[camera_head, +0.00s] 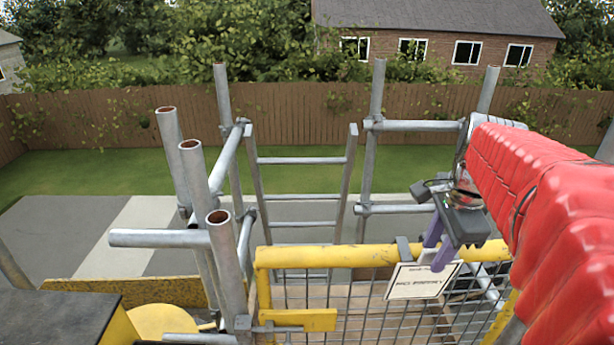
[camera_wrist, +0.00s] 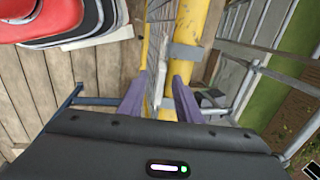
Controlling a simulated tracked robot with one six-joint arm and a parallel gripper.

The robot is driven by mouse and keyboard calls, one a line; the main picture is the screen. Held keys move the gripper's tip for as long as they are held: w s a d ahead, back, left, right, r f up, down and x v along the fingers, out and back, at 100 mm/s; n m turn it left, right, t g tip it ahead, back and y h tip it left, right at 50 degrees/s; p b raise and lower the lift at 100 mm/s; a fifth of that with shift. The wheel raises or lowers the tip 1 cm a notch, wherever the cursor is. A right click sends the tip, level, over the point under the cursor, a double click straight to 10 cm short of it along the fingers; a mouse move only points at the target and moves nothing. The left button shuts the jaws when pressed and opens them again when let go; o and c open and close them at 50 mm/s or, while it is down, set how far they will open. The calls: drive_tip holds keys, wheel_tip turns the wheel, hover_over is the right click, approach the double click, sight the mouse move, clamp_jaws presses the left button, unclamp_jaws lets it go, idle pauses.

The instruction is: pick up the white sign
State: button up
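The white sign (camera_head: 422,281) with dark lettering and a dark border hangs slightly tilted on the mesh front of the yellow-railed gate. My gripper (camera_head: 437,256) is above its upper right part, with purple fingers pointing down; one finger overlaps the sign's top edge in the head view. In the wrist view, the purple fingers of my gripper (camera_wrist: 159,84) stand apart, on either side of the mesh and a thin pale strip that may be the sign seen edge-on. I cannot tell whether the fingers touch the sign.
The yellow rail (camera_head: 345,256) runs just behind the sign, and a grey bracket (camera_head: 404,250) sits on it, close to my gripper. Wire mesh (camera_head: 345,300) hangs below. Scaffold tubes (camera_head: 223,250) stand to the left, and a ladder (camera_head: 300,197) behind. Wooden boards (camera_wrist: 40,85) show in the wrist view.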

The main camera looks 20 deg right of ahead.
drive_tip(key=shift+w+f, duration=0.1)
drive_tip(key=shift+f, duration=0.45)
clamp_jaws()
idle(0.6)
